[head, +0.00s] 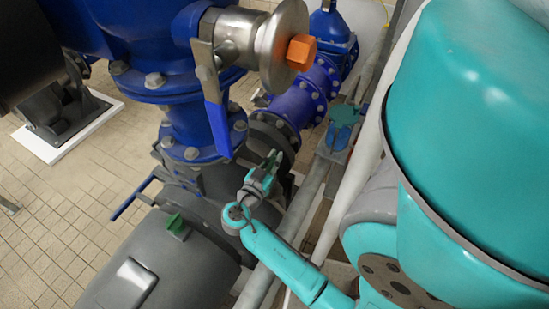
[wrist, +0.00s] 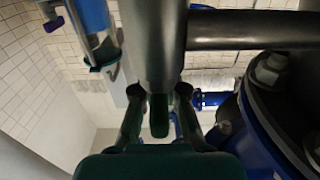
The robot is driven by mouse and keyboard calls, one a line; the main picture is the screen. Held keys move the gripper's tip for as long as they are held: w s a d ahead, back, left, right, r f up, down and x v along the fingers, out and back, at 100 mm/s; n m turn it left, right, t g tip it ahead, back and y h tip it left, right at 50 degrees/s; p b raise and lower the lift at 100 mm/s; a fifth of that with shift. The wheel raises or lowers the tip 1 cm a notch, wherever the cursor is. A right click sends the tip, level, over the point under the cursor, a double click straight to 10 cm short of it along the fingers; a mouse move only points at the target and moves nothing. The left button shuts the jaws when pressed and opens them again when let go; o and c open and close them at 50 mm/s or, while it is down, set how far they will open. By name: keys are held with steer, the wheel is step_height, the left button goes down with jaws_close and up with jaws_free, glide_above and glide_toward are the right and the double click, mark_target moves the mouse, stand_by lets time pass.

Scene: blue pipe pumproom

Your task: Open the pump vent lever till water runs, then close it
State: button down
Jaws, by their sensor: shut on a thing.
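In the head view my gripper (head: 268,166) is at the end of the teal arm, beside the dark pipe below the blue flanges. In the wrist view my gripper (wrist: 158,108) is shut on a narrow dark green piece, which appears to be the vent lever (wrist: 159,118). The lever sits at the end of a grey pipe (wrist: 152,45). The fingers hide part of it, and its exact angle cannot be told. No running water shows in either view.
A steel valve with an orange plug (head: 301,52) and a blue handle (head: 217,125) stands above my gripper. The grey pump casing (head: 175,270) lies below left. Grey pipes run close on the right. A blue bolted flange (wrist: 255,125) is close right in the wrist view.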

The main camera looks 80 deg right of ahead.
steer(key=shift+t, duration=0.3)
steer(key=shift+w+a+n+t+y, duration=0.1)
steer(key=shift+w+n+t+y, duration=0.15)
steer(key=shift+n+t, duration=1.3)
steer(key=shift+w+d+n+t+y, duration=0.2)
steer(key=shift+n+t, duration=0.8)
steer(key=shift+t, duration=1.1)
steer(key=shift+w+a+n+t+y, duration=0.2)
steer(key=shift+w+n+t, duration=0.1)
steer(key=shift+n+t, duration=1.25)
steer(key=shift+w+t, duration=0.1)
steer(key=shift+t, duration=0.5)
steer(key=c, duration=1.2)
jaws_free()
step_height(320, 180, up, 10)
